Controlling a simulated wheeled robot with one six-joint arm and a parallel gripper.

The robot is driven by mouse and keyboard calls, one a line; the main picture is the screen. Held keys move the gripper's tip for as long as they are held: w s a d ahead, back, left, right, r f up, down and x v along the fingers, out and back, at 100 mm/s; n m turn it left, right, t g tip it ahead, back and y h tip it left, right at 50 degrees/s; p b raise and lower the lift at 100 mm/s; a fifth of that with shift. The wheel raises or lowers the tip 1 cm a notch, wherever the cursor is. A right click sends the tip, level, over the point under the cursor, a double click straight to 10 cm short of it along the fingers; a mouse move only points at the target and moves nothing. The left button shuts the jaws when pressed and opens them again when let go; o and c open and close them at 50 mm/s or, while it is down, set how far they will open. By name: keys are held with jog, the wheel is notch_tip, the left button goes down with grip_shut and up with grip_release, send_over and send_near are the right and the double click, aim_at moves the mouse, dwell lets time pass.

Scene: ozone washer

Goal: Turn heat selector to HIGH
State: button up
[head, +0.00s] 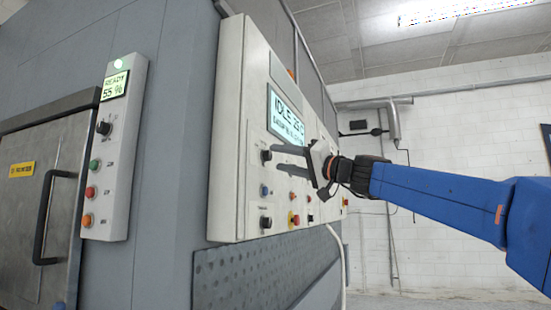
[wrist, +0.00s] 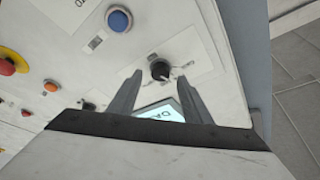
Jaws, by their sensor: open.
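A black rotary knob (head: 266,155) sits on the white control panel (head: 230,150), left of and below the lit display (head: 287,118). Its label is too small to read, so I cannot tell by text that it is the heat selector. My gripper (head: 279,160) is open in front of the panel, its two fingers pointing at this knob. In the wrist view a black knob (wrist: 160,69) shows between and just beyond the fingertips (wrist: 158,78). I cannot tell whether the fingers touch it. The knob's setting is not readable.
A blue button (wrist: 118,19) is close to the knob. A red emergency button (wrist: 10,62) and an orange button (wrist: 51,86) are farther off. Another black knob (head: 266,222) is lower on the panel. A smaller panel (head: 116,160) and a door handle (head: 52,215) are at left.

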aim_at(267, 156)
jog(key=shift+x, duration=1.45)
jog(key=c, duration=1.1)
jog(key=shift+o, duration=0.2)
